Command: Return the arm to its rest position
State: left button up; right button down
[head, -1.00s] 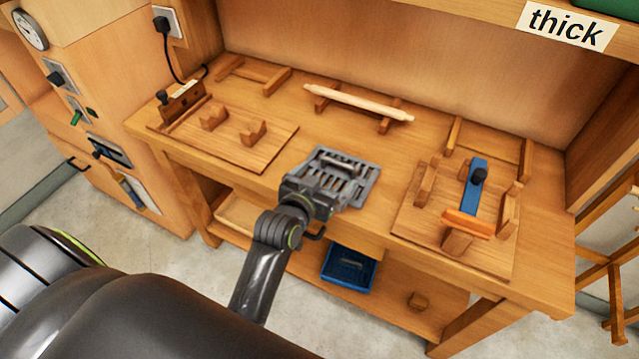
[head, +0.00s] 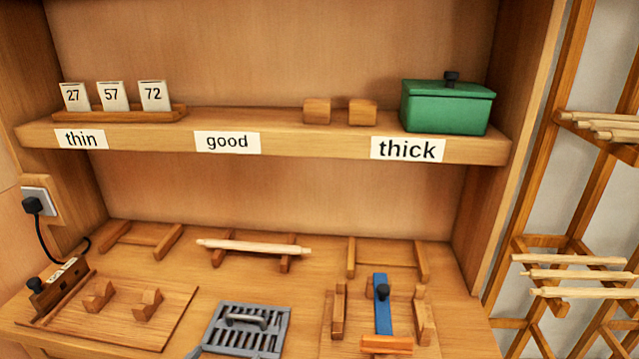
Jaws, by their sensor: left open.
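Only a small grey part of my left gripper (head: 196,352) shows at the bottom edge of the head view, at the lower left corner of a grey slotted metal grate (head: 270,340). The jaws are open, and nothing is seen held in them. The rest of the left arm is below the picture. A metal handle bar shows on top of the grate. Whether the gripper touches the grate cannot be told. My right gripper is not in view.
The bench holds a left board with wooden blocks (head: 140,325), a pale rod (head: 250,246) on supports, and a blue tool (head: 382,300). Above, a shelf (head: 300,146) carries number cards (head: 113,96), two blocks and a green box (head: 445,108). A rod rack (head: 570,250) stands right.

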pick_arm(q)
jog(key=s+a+f+g+y, duration=0.1)
jog(key=s+a+f+g, duration=0.15)
jog(key=s, duration=0.55)
jog(key=s+a+f+n+g, duration=0.15)
jog(key=s+a+g, duration=0.25)
jog(key=s, duration=0.4)
jog(key=s+a+f+m+g+y, duration=0.1)
jog(key=s+a+f+g, duration=0.25)
jog(key=s, duration=0.45)
notch_tip(320, 180, down, 23)
jog(key=g, duration=0.1)
jog(key=s+d+f+g, duration=0.1)
jog(key=s+f, duration=1.4)
jog(key=f, duration=0.2)
jog(key=shift+h, duration=0.3)
